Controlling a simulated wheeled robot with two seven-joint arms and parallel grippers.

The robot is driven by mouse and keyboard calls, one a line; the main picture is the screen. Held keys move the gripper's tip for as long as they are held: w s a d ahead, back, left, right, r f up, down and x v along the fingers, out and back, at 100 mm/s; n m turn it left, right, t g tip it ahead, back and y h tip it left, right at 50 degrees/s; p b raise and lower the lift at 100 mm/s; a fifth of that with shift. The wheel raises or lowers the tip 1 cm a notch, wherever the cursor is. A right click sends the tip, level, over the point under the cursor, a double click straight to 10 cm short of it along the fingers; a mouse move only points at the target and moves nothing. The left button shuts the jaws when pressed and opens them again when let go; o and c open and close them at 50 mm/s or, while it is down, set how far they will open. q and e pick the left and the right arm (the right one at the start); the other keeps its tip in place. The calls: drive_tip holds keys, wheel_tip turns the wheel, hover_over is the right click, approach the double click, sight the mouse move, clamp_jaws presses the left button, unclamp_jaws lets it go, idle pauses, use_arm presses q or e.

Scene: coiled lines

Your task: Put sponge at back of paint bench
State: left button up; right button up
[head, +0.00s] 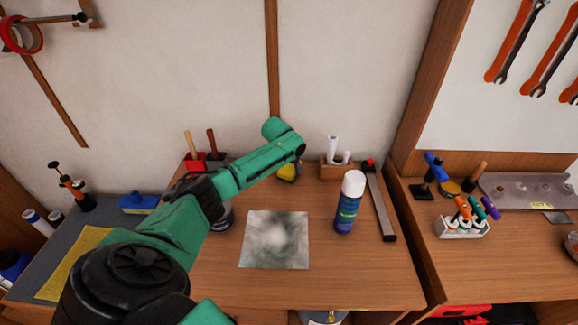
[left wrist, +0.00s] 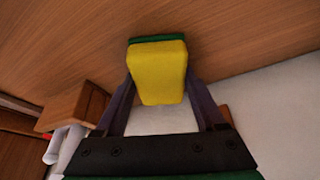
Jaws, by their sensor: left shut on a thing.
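The sponge (head: 288,173) is yellow with a green layer. It is at the back of the wooden paint bench (head: 215,275), near the wall, partly hidden by my left arm. My left gripper (head: 296,158) reaches over the bench from the left and points down at the sponge. In the left wrist view, the sponge (left wrist: 158,78) is between the two dark fingers, and the gripper is shut on it. Its green side faces the wood; I cannot tell whether it touches. My right gripper is not in view.
A wooden holder (head: 331,171) with white tubes stands right of the sponge. Red and dark containers (head: 195,162) with wooden handles are at the back left. A spray can (head: 349,203), a stained square sheet (head: 275,240) and a long metal tool (head: 381,205) occupy the bench; its front is clear.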

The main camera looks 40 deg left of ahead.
use_arm(q)
drive_tip(key=o, duration=1.3)
drive_tip(key=shift+w+f, duration=0.1)
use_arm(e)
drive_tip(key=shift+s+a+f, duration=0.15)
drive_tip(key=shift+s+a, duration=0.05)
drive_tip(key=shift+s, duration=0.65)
use_arm(q)
drive_tip(key=shift+r, duration=0.2)
drive_tip(key=v, duration=1.1)
drive_tip(key=shift+s+r+b, duration=0.25)
drive_tip(key=shift+r+b, duration=0.05)
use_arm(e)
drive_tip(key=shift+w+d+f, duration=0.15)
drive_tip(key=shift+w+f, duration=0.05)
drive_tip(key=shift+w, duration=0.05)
